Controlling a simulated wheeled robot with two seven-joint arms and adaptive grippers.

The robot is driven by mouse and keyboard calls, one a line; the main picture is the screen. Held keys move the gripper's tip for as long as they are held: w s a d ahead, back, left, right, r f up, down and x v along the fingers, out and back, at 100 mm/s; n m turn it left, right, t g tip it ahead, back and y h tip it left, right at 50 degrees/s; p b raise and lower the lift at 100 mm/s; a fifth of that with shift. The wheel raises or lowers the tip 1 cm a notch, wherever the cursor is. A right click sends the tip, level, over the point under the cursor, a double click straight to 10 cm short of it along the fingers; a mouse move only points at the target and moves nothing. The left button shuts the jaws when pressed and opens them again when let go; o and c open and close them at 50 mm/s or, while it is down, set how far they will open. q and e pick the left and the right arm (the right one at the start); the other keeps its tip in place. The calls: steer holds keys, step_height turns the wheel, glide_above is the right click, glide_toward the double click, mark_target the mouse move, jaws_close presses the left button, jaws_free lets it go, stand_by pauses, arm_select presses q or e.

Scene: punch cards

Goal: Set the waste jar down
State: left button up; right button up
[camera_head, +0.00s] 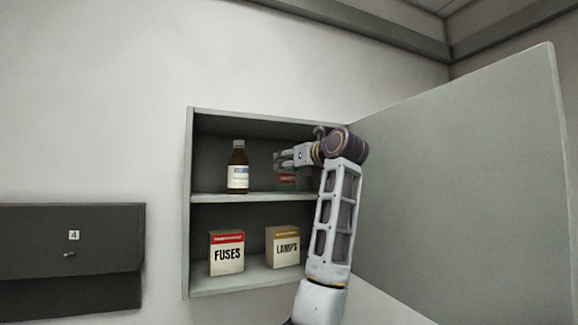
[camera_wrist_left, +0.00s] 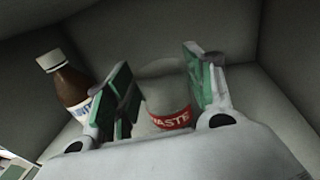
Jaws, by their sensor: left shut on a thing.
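The waste jar (camera_wrist_left: 168,96) is a clear or pale jar with a red WASTE label. In the left wrist view it stands between the green-padded fingers of my left gripper (camera_wrist_left: 160,88), which is shut on it. In the head view my left gripper (camera_head: 284,159) reaches into the upper compartment of the wall cabinet. A small part of the jar's red label (camera_head: 287,180) shows below the fingers, just above the upper shelf (camera_head: 240,197). My gripper and arm hide most of the jar there. I cannot tell whether its base touches the shelf. My right gripper is not in view.
A brown bottle (camera_head: 238,170) with a white label stands left of the jar on the same shelf. A FUSES box (camera_head: 227,254) and a LAMPS box (camera_head: 283,248) stand below. The open cabinet door (camera_head: 460,180) fills the right side. A dark box (camera_head: 70,245) is at left.

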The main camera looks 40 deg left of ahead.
arm_select(q)
steer(key=shift+w+a+f+p, duration=0.1)
steer(key=shift+a+f+p, duration=0.05)
steer(key=shift+f+p, duration=0.25)
steer(key=shift+f+b, duration=0.25)
steer(key=shift+b, duration=0.05)
steer(key=o, duration=1.2)
steer(key=shift+r, duration=0.15)
